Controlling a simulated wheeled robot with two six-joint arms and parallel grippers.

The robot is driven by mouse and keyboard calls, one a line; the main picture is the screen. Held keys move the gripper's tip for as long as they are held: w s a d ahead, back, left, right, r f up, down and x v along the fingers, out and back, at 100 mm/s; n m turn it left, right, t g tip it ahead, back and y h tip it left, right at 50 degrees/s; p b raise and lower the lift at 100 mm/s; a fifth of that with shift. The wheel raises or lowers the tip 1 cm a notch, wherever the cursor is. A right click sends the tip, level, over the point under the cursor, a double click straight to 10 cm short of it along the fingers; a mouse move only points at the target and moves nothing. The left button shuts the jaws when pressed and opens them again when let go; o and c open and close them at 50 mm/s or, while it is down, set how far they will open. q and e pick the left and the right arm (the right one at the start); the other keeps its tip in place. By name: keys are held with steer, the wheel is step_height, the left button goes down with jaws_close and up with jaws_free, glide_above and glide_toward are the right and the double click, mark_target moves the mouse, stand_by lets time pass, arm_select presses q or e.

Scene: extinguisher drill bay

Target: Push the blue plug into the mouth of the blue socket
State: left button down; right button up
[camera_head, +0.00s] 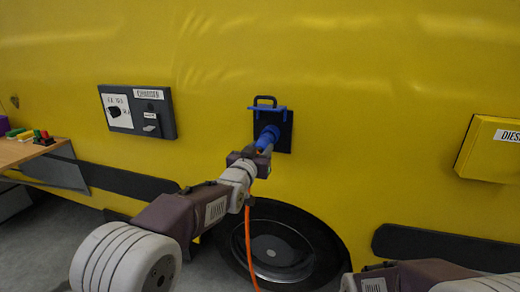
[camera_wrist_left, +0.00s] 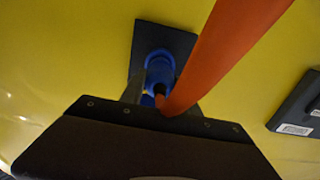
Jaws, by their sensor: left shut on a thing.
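The blue socket (camera_head: 272,130) sits on a black plate (camera_head: 285,138) on the yellow wall, its blue lid (camera_head: 267,109) raised above it. My left gripper (camera_head: 258,151) is shut on the blue plug (camera_head: 264,144), which points at the socket mouth. The plug (camera_wrist_left: 158,75) is in line with the socket (camera_wrist_left: 156,55) in the left wrist view and appears to meet it. How far it is inside cannot be told. An orange cable (camera_head: 250,245) hangs from the plug; in the left wrist view it crosses in front and covers part of it. My right gripper is not visible.
A wheel (camera_head: 280,250) is below the socket. A wooden table (camera_head: 25,150) with small coloured items stands at far left.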

arm_select(q)
steer(key=shift+p+x, duration=1.2)
steer(key=shift+x, duration=0.45)
steer(key=c, duration=0.8)
jaws_free()
